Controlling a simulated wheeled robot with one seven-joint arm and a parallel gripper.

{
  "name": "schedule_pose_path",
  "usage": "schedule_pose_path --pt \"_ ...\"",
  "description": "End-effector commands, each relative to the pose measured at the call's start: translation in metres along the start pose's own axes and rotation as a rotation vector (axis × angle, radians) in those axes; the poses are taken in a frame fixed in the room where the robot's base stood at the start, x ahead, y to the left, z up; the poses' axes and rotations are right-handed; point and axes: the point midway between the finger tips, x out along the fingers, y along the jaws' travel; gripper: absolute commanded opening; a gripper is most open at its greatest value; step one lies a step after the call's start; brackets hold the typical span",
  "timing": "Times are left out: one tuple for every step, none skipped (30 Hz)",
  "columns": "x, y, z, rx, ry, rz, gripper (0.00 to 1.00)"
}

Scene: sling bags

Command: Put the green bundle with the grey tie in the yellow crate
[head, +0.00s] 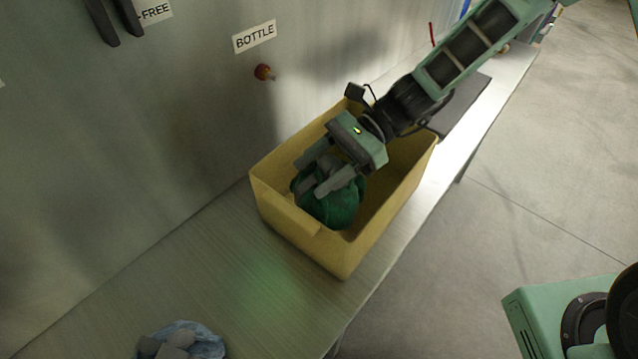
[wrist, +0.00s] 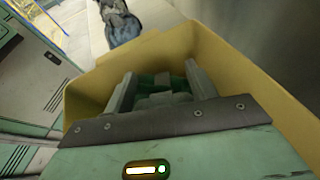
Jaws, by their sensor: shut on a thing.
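The green bundle (head: 341,207) is inside the yellow crate (head: 300,228), toward its left end in the head view. A grey part, likely its tie, shows at the top of the bundle between my fingers. My gripper (head: 325,180) reaches down into the crate and is shut on the bundle. In the wrist view my gripper's fingers (wrist: 160,85) flank grey folds, with a little green bundle (wrist: 146,79) behind them. The crate's wall (wrist: 240,75) surrounds them. Whether the bundle touches the crate floor is hidden.
The crate stands on a long narrow bench (head: 215,270) against a metal wall (head: 180,110). A blue and grey bundle (head: 195,335) lies at the bench's near end and also shows in the wrist view (wrist: 121,24). A dark flat panel (head: 462,105) lies beyond the crate.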

Motion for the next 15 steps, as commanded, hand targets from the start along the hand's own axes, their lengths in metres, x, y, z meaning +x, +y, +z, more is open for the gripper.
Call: schedule_pose_path --pt "0.002 -0.001 -0.003 0.001 -0.003 0.0 0.0" --pt "0.003 -0.001 -0.005 0.0 -0.002 0.0 0.0" --pt "0.003 -0.001 -0.007 -0.001 -0.002 0.0 0.0" --pt "0.004 -0.001 -0.008 -0.001 -0.002 0.0 0.0" --pt "0.005 -0.001 -0.01 -0.001 -0.002 0.0 0.0" --pt "0.006 0.0 -0.014 0.0 -0.003 0.001 0.0" --pt "0.008 0.0 -0.017 0.001 -0.003 0.001 0.0" --pt "0.009 0.0 -0.021 0.002 -0.003 0.002 0.0" --pt "0.012 0.0 -0.026 0.002 -0.004 0.001 0.0" --pt "0.013 -0.001 -0.03 0.002 -0.003 0.001 0.0" --pt "0.015 -0.001 -0.033 0.002 -0.003 0.001 0.0" --pt "0.016 -0.001 -0.037 0.001 -0.003 0.0 0.0" --pt "0.017 -0.001 -0.04 0.0 -0.003 0.0 0.0" --pt "0.018 -0.001 -0.042 0.0 -0.003 0.0 0.0" --pt "0.019 -0.001 -0.044 -0.001 -0.002 0.0 0.0"
